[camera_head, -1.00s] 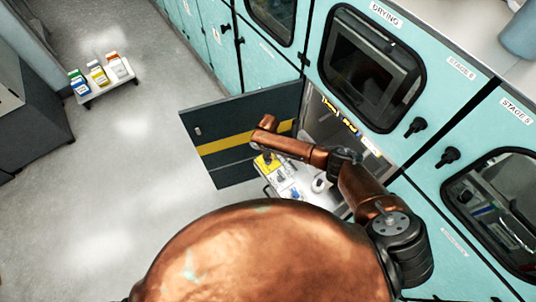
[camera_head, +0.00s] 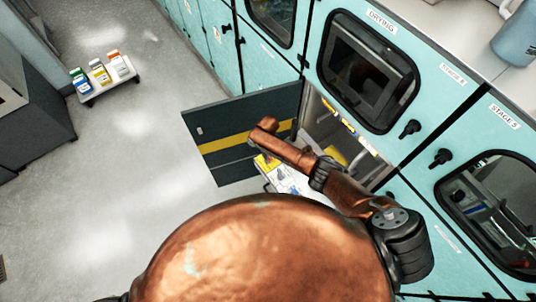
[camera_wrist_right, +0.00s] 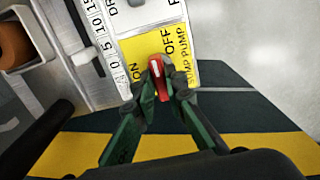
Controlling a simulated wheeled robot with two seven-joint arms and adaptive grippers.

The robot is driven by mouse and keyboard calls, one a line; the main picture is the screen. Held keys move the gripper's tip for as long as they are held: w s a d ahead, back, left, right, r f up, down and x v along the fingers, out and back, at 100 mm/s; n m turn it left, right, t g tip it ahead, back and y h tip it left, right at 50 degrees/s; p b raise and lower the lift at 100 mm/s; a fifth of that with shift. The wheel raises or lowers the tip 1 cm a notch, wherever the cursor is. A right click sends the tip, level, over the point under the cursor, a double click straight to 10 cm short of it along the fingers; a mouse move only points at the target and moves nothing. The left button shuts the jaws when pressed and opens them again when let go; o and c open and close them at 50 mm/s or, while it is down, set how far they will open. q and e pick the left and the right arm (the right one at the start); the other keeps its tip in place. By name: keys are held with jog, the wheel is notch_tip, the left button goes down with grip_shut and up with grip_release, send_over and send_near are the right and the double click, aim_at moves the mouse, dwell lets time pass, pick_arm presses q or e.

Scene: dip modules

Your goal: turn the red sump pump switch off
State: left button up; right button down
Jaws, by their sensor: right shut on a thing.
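The red sump pump switch (camera_wrist_right: 158,78) shows in the right wrist view, on a yellow plate (camera_wrist_right: 130,48) lettered SUMP PUMP. ON is printed to its left and OFF to its upper right. My right gripper (camera_wrist_right: 160,92) is shut on the switch, with a green fingertip on each side. The white mark on the switch points up, a little to the left; I cannot tell which setting it is at. In the head view the yellow plate (camera_head: 262,163) shows beside my copper arm, which hides part of the panel. My left gripper is not in view.
A dark door with a yellow stripe (camera_head: 225,145) stands open beside the panel. Teal cabinets (camera_head: 462,85) with black handles line the right.

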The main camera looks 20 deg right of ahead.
dwell(0.4)
jog(key=c, duration=2)
grip_release()
jog(key=shift+o, duration=0.2)
notch_tip(320, 180, up, 12)
